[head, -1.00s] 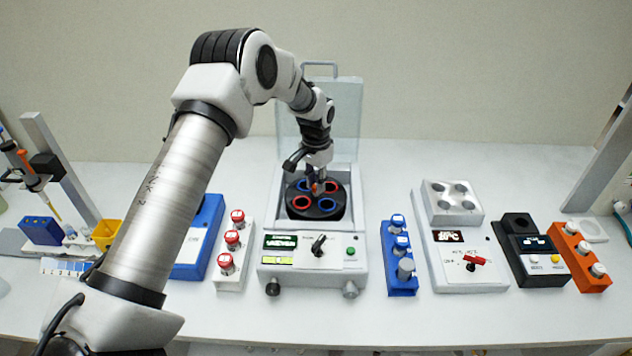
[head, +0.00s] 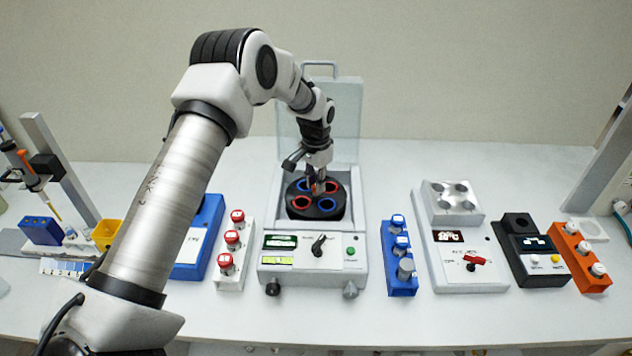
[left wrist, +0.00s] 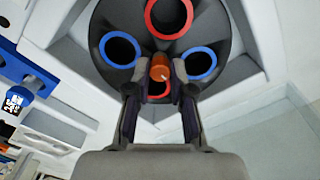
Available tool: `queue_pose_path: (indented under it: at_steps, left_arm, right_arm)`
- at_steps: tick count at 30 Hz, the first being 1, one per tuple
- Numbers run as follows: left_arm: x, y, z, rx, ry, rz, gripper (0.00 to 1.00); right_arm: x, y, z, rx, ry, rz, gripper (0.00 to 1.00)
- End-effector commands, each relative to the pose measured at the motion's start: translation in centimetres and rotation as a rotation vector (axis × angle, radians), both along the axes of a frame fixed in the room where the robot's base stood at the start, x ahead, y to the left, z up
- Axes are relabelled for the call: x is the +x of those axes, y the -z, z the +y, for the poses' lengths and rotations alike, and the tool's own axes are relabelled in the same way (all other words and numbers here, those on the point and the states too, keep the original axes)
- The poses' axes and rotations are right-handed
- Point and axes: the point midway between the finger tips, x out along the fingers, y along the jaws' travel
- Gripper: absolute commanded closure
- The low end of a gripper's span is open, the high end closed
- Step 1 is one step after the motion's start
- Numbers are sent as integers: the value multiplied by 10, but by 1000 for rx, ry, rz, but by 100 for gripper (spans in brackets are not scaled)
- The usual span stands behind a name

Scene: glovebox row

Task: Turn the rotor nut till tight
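The round black rotor (head: 316,213) sits in the open centrifuge (head: 277,252) at the middle of the bench, with red- and blue-ringed holes. My left gripper (head: 318,187) reaches down over the rotor from above. In the left wrist view its two fingertips (left wrist: 161,72) are on either side of the nut, closed against it. In the head view the fingers mostly hide the nut. My right gripper is not in view.
The centrifuge's clear lid (head: 345,110) stands open behind the rotor. A white rack (head: 231,280) with red-capped tubes is left of it, a blue rack (head: 402,288) right. A heater block (head: 458,240), black device (head: 527,262) and orange rack (head: 580,255) stand further right.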

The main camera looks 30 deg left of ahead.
Motion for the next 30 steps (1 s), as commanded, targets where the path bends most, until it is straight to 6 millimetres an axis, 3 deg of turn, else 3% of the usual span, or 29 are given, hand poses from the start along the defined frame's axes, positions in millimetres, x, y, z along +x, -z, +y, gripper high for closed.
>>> queue_pose_path:
  at_steps: [1, 3, 14, 17, 27, 30]
  left_arm:
    - [3, -3, 1, 2, 1, -10, 75]
    - [3, -3, 1, 1, 1, -9, 53]
    - [1, -6, 0, 0, 1, -4, 53]
    - [2, -20, 0, 1, 1, -6, 53]
    - [2, -102, 0, 2, 1, -7, 53]
    - [2, -116, 1, 2, 1, -7, 53]
  right_arm:
    - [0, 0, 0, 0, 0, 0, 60]
    - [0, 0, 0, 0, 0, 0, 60]
    - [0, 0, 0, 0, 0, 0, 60]
    - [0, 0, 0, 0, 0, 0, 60]
    - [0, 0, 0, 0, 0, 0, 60]
    - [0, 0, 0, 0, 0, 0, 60]
